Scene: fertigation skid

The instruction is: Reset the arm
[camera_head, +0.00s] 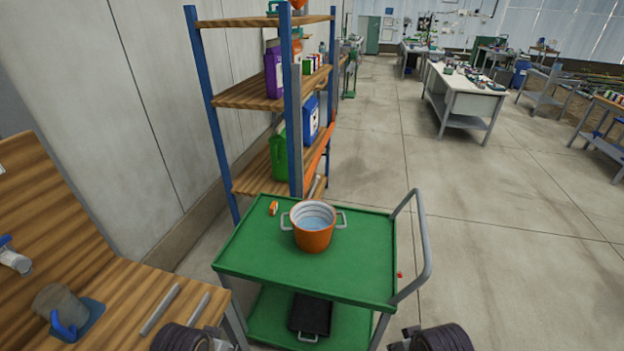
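Two dark, ribbed, rounded parts of my own arms show at the bottom edge, one at the lower left and one at the lower right, each with a small grey metal piece on its inner side. They are cut off by the frame. No fingertips of either gripper can be made out, and nothing held shows. Between and beyond these parts stands a green cart (265,240) with a grey handle on its right. An orange pot (313,237) with two side handles and bluish liquid inside sits upright on its top.
A small orange item (273,208) lies on the cart, and a black tray (310,314) on its lower shelf. A shelf rack (262,93) stands behind.

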